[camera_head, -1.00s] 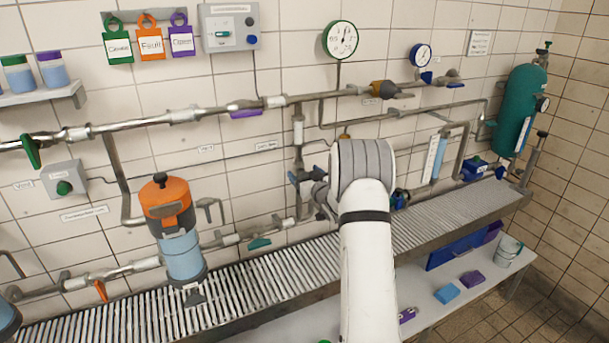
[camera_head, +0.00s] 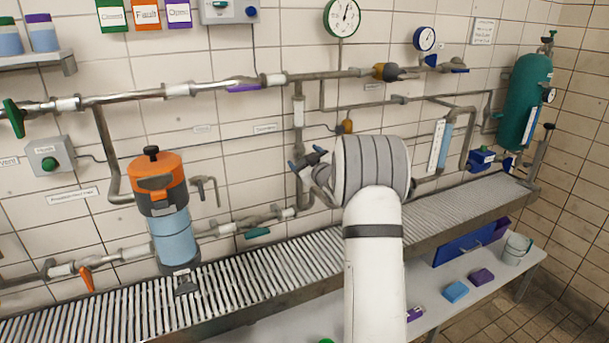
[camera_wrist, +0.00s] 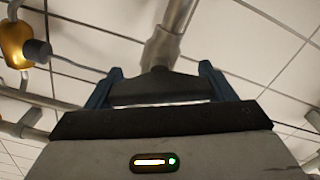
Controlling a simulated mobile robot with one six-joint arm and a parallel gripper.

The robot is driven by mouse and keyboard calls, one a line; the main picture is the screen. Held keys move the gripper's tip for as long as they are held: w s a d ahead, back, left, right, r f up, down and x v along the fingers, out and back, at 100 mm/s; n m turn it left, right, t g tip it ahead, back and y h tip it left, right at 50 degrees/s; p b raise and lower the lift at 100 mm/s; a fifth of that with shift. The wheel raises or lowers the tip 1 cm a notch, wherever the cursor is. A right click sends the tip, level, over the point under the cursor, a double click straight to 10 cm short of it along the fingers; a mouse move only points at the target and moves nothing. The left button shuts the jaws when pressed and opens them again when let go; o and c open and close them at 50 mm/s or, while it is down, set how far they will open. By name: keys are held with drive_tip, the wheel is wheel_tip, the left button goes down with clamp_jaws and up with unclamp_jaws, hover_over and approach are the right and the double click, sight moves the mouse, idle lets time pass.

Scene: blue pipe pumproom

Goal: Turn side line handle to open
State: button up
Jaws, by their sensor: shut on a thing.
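The side line handle (camera_wrist: 155,88) is a dark grey bar in the wrist view, below the end of a metal pipe fitting (camera_wrist: 162,48). The blue fingers of my gripper (camera_wrist: 157,90) stand at its two ends, shut on it. The handle is hard to make out there, and my wrist hides part of the pipework.
A yellow fitting (camera_wrist: 15,45) is close on the left in the wrist view. A green tank (camera_head: 524,100) stands at the far right. A shelf with a bucket (camera_head: 516,249) is below.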

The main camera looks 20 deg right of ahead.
drive_tip(key=n+b, duration=0.2)
drive_tip(key=b, duration=0.1)
drive_tip(key=n+b, duration=0.2)
drive_tip(key=b, duration=0.1)
drive_tip(key=f+n+b, duration=0.1)
drive_tip(key=n+b, duration=0.1)
drive_tip(key=b, duration=0.1)
drive_tip(key=shift+a+n, duration=0.15)
drive_tip(key=shift+n, duration=0.15)
drive_tip(key=n+b, duration=0.3)
drive_tip(key=b, duration=0.1)
drive_tip(key=shift+r, duration=0.1)
drive_tip(key=shift+r+n+b, duration=0.1)
drive_tip(key=shift+n+b, duration=1.4)
drive_tip(key=shift+n, duration=0.3)
drive_tip(key=o, duration=1)
drive_tip(key=s, duration=0.7)
drive_tip(key=shift+s+b, duration=0.3)
drive_tip(key=shift+s, duration=0.1)
